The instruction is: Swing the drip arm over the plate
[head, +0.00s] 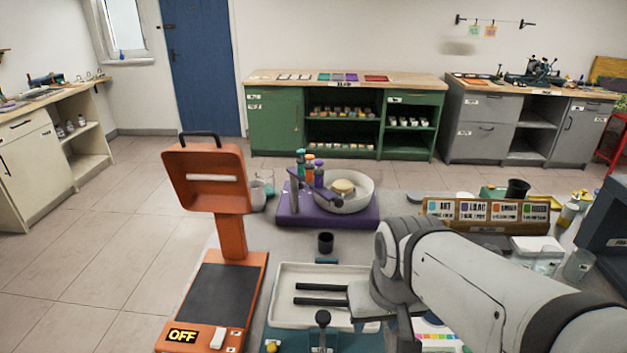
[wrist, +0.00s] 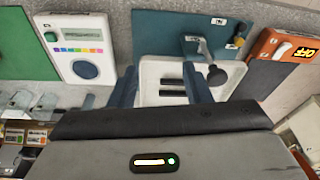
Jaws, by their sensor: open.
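A purple stand (head: 330,222) stands at the middle back of the worktop in the head view. A purple arm (head: 294,192) rises at its left side, beside a wide white bowl. A round beige plate (head: 342,186) sits inside the bowl; the arm does not clearly reach over it. Bottles (head: 310,168) with coloured caps stand just behind the arm. My gripper (wrist: 161,76) shows in the wrist view with its two fingers apart, over a white tray, nothing visible between the tips. It is well in front of the purple stand, which the wrist view does not show.
A knobbed teal device (head: 323,319) is in front. A brown colour rack (head: 432,209) and clear cups (head: 548,261) stand right.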

